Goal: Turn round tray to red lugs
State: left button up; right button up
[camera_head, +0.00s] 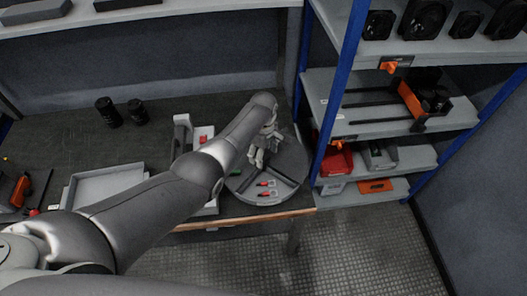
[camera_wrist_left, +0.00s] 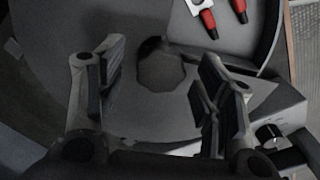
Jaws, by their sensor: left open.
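The round grey tray (camera_head: 291,198) sits at the right end of the dark table in the head view. Dividers split its top, and red lugs (camera_head: 266,184) lie in the compartment at its near side. The left wrist view shows the tray surface (camera_wrist_left: 170,25) close up, with red lugs (camera_wrist_left: 207,18) at the top and a dark octagonal hub patch (camera_wrist_left: 161,69). My left gripper (camera_head: 262,154) is over the tray; in the wrist view its two fingers (camera_wrist_left: 158,75) are apart with nothing between them. My arm hides part of the tray. My right gripper is not seen.
A blue-posted shelf unit (camera_head: 345,75) stands close to the tray's right. A shallow grey tray (camera_head: 100,184) and black cylinders (camera_head: 108,112) are on the table. A small bin (camera_head: 181,133) stands behind my arm. The back middle of the table is clear.

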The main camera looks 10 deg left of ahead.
pick_arm(q)
notch_tip(320, 180, up, 12)
dwell(0.6)
dwell(0.4)
